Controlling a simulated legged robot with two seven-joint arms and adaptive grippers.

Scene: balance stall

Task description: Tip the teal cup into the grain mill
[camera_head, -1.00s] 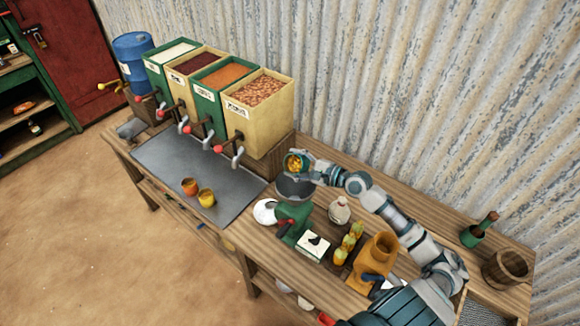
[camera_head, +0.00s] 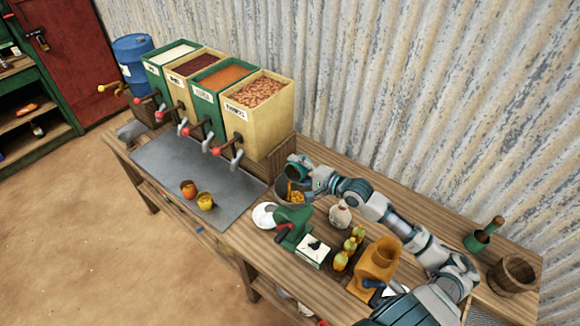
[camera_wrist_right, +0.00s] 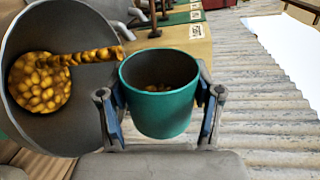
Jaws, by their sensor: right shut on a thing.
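The teal cup (camera_wrist_right: 160,112) is in my right gripper (camera_wrist_right: 160,110), which is shut on it with a finger on each side. In the head view the cup (camera_head: 298,171) is tilted over the grey hopper bowl of the green grain mill (camera_head: 293,222). In the right wrist view a stream of yellow-orange grains runs from the cup's rim into the hopper (camera_wrist_right: 75,110), where a pile of grains lies. Some grains still show inside the cup. My right gripper shows in the head view (camera_head: 306,178) above the hopper. My left gripper is not in view.
Bins of grain with spouts (camera_head: 255,110) stand behind the grey mat (camera_head: 195,175), which bears an orange cup (camera_head: 188,189) and a yellow cup (camera_head: 205,202). A white jar (camera_head: 340,214), small yellow-green items (camera_head: 349,250) and an orange mill-like device (camera_head: 376,265) stand right of the mill.

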